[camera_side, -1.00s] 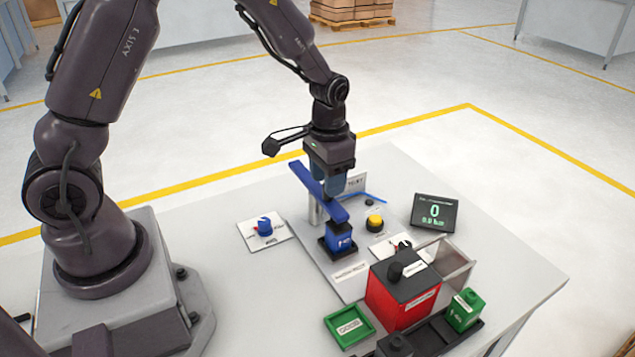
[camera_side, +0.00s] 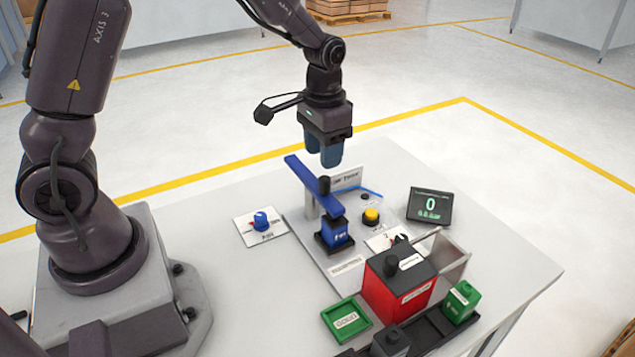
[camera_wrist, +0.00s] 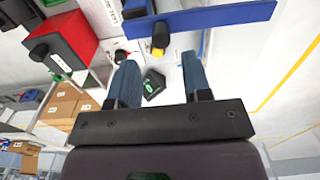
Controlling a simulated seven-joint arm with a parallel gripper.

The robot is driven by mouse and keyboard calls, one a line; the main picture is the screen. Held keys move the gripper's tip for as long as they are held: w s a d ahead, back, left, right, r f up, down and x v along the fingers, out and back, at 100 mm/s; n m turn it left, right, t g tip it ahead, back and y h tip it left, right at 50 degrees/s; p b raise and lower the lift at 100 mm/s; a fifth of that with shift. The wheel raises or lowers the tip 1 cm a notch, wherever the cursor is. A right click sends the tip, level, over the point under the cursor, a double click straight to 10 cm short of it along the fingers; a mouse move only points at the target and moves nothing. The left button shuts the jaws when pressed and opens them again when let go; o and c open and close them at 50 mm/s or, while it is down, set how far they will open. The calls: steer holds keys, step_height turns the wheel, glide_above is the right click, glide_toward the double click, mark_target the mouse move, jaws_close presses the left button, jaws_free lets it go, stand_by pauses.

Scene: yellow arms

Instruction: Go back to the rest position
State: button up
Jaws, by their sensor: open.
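My gripper (camera_side: 324,152) is open and empty. Its blue fingers point down above the leak-test station on the table. Below it a blue lever bar (camera_side: 307,180) with a dark knob lies over a blue block (camera_side: 337,234) in a black holder. There is a clear gap between the fingertips and the bar. In the wrist view my gripper (camera_wrist: 158,75) shows two blue fingers apart with nothing between them, and the blue bar crosses the top right.
Space above the table is open.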

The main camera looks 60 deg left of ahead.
steer(key=s+d+r+t, duration=0.2)
steer(key=s+r, duration=0.6)
steer(key=s, duration=0.1)
steer(key=s+d+r+t, duration=0.2)
steer(key=s+r+t, duration=0.1)
steer(key=s+r, duration=0.5)
steer(key=shift+s+r+t, duration=0.2)
steer(key=shift+s+t, duration=0.1)
steer(key=shift+s, duration=0.2)
stand_by(0.5)
